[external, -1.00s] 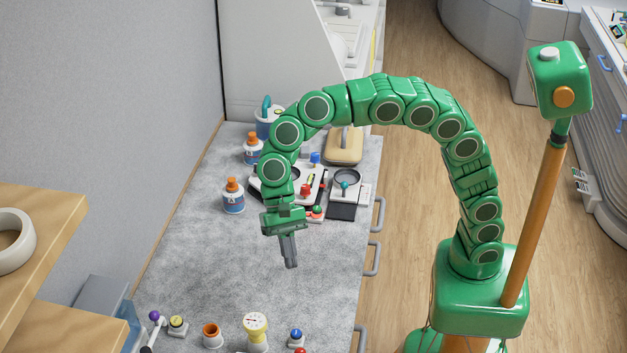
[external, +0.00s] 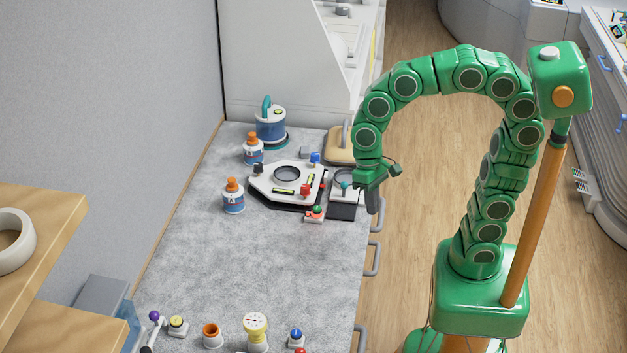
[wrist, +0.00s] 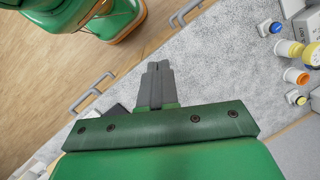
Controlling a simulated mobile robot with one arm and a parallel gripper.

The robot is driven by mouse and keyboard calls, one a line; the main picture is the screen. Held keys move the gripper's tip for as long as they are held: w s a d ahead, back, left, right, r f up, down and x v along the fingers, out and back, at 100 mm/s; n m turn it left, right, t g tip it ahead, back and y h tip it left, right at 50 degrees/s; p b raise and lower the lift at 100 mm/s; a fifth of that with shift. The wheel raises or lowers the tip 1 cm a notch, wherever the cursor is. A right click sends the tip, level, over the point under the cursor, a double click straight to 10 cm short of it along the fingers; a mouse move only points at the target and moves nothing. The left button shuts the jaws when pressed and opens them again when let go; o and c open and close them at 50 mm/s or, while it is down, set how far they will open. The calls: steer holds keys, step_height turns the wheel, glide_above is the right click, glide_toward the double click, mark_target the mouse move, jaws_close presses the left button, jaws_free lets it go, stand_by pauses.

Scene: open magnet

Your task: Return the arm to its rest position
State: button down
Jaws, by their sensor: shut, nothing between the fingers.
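My green arm curves up from its base and over toward the counter. My gripper (external: 373,200) hangs down at the counter's right edge, in front of the small black-and-white device (external: 345,208), and hides part of it. In the wrist view my gripper (wrist: 157,68) has its grey fingers together, with nothing between them. Below the fingertips the wrist view shows the counter edge and wood floor.
The grey counter (external: 280,260) carries a white plate fixture (external: 262,183), two orange-capped bottles (external: 233,197), a blue canister (external: 271,126) and a gauge (external: 256,328). Handles (external: 373,258) stick out along the counter's right side. The wood floor (external: 410,200) between counter and base is clear.

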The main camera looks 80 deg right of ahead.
steer(key=s+d+f+n+h, duration=0.1)
steer(key=s+d+f+n, duration=0.1)
steer(key=s+d, duration=0.3)
steer(key=s+d+f+n+h, duration=0.1)
steer(key=s+d+f+n, duration=0.2)
steer(key=s+d, duration=0.3)
steer(key=s, duration=0.4)
steer(key=shift+f, duration=0.15)
